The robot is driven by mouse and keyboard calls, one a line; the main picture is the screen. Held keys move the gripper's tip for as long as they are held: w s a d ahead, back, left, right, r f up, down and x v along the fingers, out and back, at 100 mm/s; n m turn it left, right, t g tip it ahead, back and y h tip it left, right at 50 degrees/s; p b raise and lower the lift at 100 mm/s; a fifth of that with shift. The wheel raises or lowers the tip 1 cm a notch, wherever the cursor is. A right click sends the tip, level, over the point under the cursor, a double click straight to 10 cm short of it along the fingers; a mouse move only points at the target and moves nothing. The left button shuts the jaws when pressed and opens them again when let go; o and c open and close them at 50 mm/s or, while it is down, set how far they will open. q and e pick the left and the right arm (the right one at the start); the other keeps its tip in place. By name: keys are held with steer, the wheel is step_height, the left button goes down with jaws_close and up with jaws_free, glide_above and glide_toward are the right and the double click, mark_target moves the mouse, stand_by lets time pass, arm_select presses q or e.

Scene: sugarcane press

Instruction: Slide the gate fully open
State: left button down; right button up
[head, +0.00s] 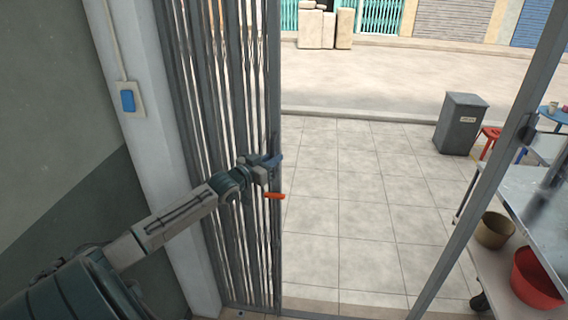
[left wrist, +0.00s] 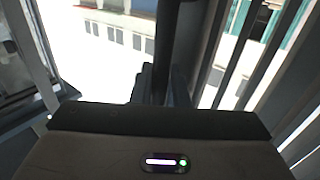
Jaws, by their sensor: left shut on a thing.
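The folding metal gate (head: 222,120) stands at the left of the doorway in the head view, its grey slats bunched close together. Its leading post (head: 273,90) runs upright along its right side. My left gripper (head: 268,162) is at this post about mid-height, shut on the gate's handle, with a small orange lever (head: 274,196) just below it. In the left wrist view, the fingers (left wrist: 166,88) close around a dark upright part; the exact grip is dark and partly hidden. My right gripper is not in view.
The doorway to the right of the post is clear, with tiled paving (head: 345,190) outside. A slanting grey frame post (head: 490,180) bounds it on the right. Beyond are a metal cart (head: 530,190), a red bucket (head: 537,278) and a grey bin (head: 461,123). A wall with a blue switch (head: 128,100) is at left.

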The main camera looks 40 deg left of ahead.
arm_select(q)
steer(key=s+a+p, duration=0.2)
steer(key=s+a, duration=0.3)
steer(key=a, duration=0.4)
steer(key=s+a+p, duration=0.2)
steer(key=s+a, duration=0.3)
steer(key=a, duration=0.4)
steer(key=shift+s, duration=0.4)
steer(key=shift+r, duration=0.1)
steer(key=c, duration=1.8)
jaws_free()
steer(key=shift+o, duration=0.2)
steer(key=shift+s+a, duration=0.1)
steer(key=shift+a, duration=0.05)
